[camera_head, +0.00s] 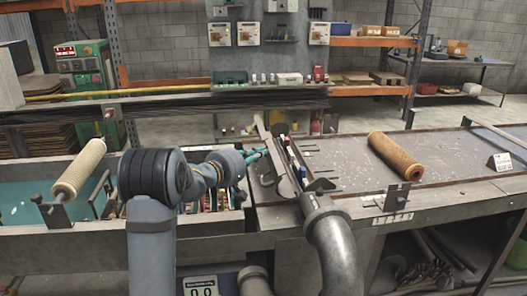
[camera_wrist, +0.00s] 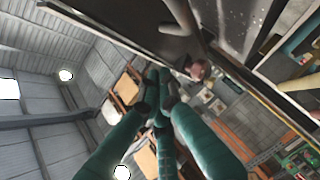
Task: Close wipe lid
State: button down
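My gripper (camera_head: 254,156) reaches right over the near edge of the metal bench, beside a dark angled metal fixture (camera_head: 287,170). In the wrist view its teal fingers (camera_wrist: 158,76) come together at the tips, with nothing visible between them. Small blue, red and white items (camera_head: 286,143) sit by the fixture, too small to identify. A small pinkish-white thing (camera_wrist: 196,70) shows just right of the fingertips in the wrist view, apart or touching I cannot tell. I cannot pick out a wipe container or its lid for certain in either view.
A brown mesh roll (camera_head: 396,156) lies on the bench (camera_head: 345,165) to the right. A thick grey pipe (camera_head: 331,240) rises in front of the bench. Bench surface between fixture and brown roll is mostly clear.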

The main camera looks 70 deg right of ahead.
jog(key=f+b+v, duration=0.1)
jog(key=v, duration=0.8)
jog(key=shift+f, duration=0.15)
jog(key=s+r+p+x, duration=0.1)
jog(key=x, duration=0.9)
jog(key=shift+d+r, duration=0.3)
jog(key=shift+r, duration=0.25)
jog(key=shift+w, duration=0.1)
